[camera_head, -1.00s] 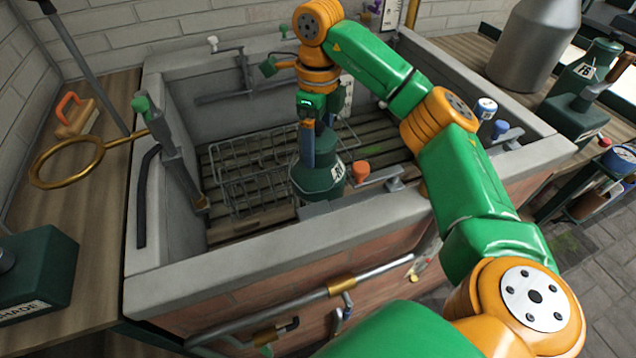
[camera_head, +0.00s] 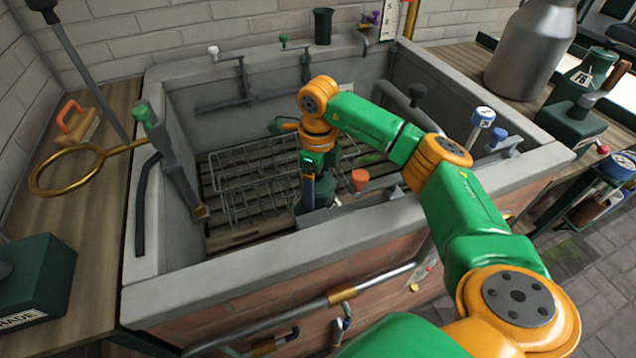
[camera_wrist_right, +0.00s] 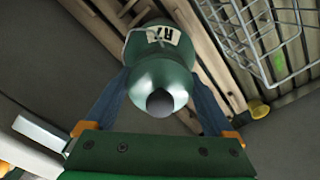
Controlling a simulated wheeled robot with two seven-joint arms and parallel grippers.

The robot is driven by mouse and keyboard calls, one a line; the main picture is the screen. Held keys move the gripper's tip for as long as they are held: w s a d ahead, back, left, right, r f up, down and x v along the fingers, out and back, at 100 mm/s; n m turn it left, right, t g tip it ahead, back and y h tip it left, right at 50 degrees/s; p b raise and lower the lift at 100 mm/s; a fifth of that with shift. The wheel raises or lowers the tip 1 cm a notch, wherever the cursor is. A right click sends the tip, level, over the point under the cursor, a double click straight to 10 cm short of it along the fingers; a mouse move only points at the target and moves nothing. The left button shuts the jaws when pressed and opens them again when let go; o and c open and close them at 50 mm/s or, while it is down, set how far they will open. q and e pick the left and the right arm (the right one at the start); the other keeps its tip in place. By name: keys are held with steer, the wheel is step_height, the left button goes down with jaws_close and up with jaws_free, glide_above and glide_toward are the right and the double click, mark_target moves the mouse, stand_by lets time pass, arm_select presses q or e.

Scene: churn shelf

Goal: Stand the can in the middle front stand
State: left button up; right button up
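I cannot tell which stand, if any, is under the can. My left gripper is not in view.
The trough's front rim (camera_head: 240,265) runs close in front of the can. A wire stand (camera_wrist_right: 262,35) also shows beside the can in the right wrist view. A gold ring (camera_head: 65,170) lies on the left bench.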

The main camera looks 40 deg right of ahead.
steer(key=shift+o, duration=0.3)
steer(key=shift+r, duration=0.1)
step_height(320, 180, up, 8)
steer(key=shift+f, duration=0.2)
step_height(320, 180, up, 5)
steer(key=shift+f+p, duration=0.2)
steer(key=shift+p, duration=0.4)
